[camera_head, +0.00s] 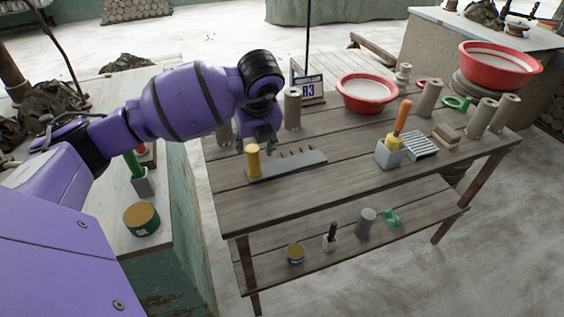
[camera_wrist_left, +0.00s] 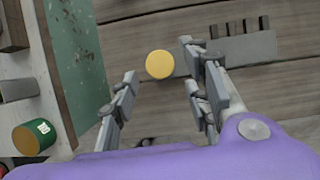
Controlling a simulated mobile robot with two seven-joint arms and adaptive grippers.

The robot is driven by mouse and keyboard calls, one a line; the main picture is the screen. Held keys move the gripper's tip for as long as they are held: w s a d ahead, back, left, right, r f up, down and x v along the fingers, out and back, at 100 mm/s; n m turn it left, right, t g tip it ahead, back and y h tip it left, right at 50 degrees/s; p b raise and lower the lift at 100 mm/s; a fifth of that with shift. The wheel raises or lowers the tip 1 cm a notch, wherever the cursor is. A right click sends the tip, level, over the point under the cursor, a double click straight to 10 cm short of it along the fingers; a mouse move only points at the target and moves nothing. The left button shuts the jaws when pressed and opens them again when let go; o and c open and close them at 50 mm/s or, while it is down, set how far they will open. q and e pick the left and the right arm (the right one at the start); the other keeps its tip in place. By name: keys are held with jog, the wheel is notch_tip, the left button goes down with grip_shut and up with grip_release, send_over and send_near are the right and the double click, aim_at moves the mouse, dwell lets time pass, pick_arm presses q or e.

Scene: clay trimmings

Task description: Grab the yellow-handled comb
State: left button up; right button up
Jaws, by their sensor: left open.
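The comb is a grey toothed bar (camera_head: 290,166) with an upright yellow handle (camera_head: 253,161) at its left end, lying on the wooden table. In the left wrist view the round yellow handle top (camera_wrist_left: 160,65) shows between and just beyond the two fingers, and the grey toothed part (camera_wrist_left: 245,47) lies to the right. My left gripper (camera_head: 258,142) is above the comb, close to the handle; in the wrist view its fingers (camera_wrist_left: 158,88) are apart with nothing between their tips. Whether a finger touches the handle is not clear. My right gripper is not in view.
The wooden table (camera_head: 330,190) carries a red basin (camera_head: 366,98), an A3 sign (camera_head: 308,87), a grey cylinder (camera_head: 292,108) behind the comb, and a grey holder (camera_head: 389,155) with an orange-handled tool. A green-walled bench with a yellow-topped can (camera_head: 142,219) stands left. Table space before the comb is clear.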

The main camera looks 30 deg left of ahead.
aim_at(252, 151)
pick_arm(q)
jog(key=x, duration=0.6)
jog(key=shift+s+f, duration=0.15)
jog(key=shift+f, duration=0.25)
jog(key=shift+c, duration=0.3)
grip_shut()
jog(key=shift+r, duration=0.1)
